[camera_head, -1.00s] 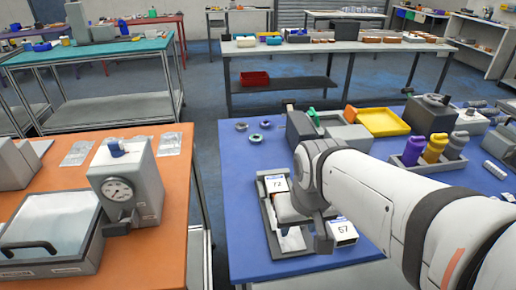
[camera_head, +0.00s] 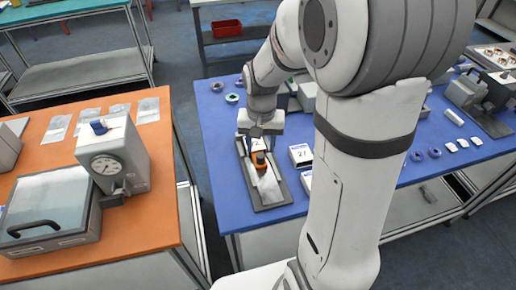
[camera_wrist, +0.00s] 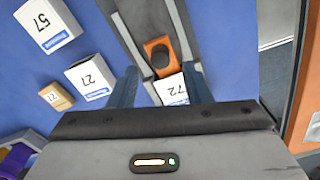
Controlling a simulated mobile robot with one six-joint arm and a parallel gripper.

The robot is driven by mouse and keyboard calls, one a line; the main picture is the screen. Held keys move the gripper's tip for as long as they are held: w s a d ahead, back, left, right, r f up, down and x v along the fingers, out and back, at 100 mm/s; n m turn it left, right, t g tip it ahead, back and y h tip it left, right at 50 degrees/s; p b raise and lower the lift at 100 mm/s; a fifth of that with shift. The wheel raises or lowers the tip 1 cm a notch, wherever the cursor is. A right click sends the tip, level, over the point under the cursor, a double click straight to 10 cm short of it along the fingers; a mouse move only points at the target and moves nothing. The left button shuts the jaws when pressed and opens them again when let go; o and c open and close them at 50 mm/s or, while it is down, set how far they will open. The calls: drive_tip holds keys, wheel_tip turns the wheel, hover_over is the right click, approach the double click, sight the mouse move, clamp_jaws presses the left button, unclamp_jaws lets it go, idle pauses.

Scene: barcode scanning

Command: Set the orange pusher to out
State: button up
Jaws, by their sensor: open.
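The orange pusher (camera_wrist: 160,50), a block with a round black knob, sits in a long grey channel (camera_wrist: 127,30) in the wrist view. In the head view the pusher (camera_head: 260,163) shows just in front of my gripper (camera_head: 258,136). A white box marked 72 (camera_wrist: 171,91) lies beside the pusher, on the side toward my wrist. My gripper (camera_wrist: 160,73) is open above the channel, its two fingers apart on either side of the box and close to the pusher. I cannot tell whether the fingers touch anything.
White boxes marked 27 (camera_wrist: 91,78) and 57 (camera_wrist: 47,24) and a small brown box (camera_wrist: 56,96) stand on the blue table beside the channel. An orange table (camera_head: 155,205) with a gauge device (camera_head: 112,158) stands left, across a gap.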

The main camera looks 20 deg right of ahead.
sight(261, 156)
drive_tip(key=shift+f, duration=2.35)
clamp_jaws()
